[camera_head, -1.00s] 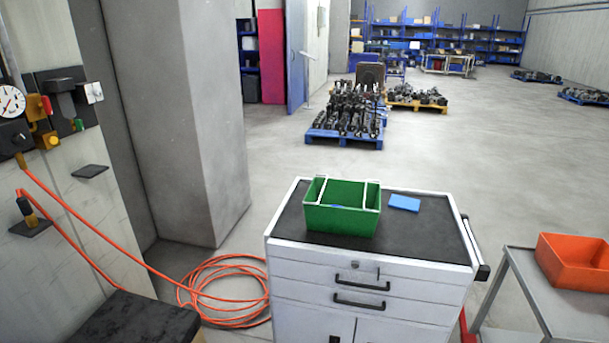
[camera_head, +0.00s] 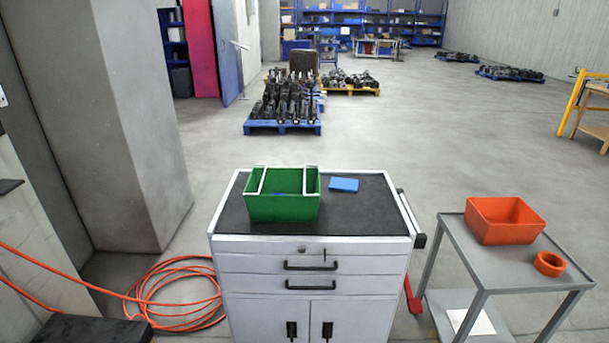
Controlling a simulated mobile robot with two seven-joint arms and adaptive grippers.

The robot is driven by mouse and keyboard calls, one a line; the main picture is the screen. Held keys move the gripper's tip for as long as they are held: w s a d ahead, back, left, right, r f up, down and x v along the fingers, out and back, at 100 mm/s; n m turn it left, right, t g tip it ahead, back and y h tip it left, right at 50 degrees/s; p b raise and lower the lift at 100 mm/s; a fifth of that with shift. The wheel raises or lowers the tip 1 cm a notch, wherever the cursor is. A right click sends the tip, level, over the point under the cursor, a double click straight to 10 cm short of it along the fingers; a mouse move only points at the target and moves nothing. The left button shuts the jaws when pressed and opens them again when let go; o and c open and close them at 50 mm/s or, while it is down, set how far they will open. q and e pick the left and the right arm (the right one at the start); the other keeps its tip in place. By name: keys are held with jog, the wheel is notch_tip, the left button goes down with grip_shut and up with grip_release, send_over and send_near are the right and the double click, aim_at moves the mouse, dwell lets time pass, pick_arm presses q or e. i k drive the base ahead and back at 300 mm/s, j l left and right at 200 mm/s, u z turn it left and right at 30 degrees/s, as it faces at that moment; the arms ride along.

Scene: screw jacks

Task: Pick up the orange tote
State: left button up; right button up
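The orange tote (camera_head: 503,232) is an open-topped bin on the grey metal table at the right. It stands upright near the table's far side and looks empty. An orange ring-shaped object (camera_head: 550,264) lies on the same table, in front of and to the right of the tote. Neither of my grippers shows in the head view, so their state is hidden.
A white drawer cabinet (camera_head: 313,270) with a black top stands left of the table (camera_head: 481,267). It carries a green bin (camera_head: 283,205) and a blue block (camera_head: 343,184). An orange hose (camera_head: 172,285) lies coiled on the floor at left.

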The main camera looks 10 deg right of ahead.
aim_at(494, 219)
jog(key=z, duration=1.7)
jog(key=i+l, duration=0.25)
jog(key=i, duration=0.15)
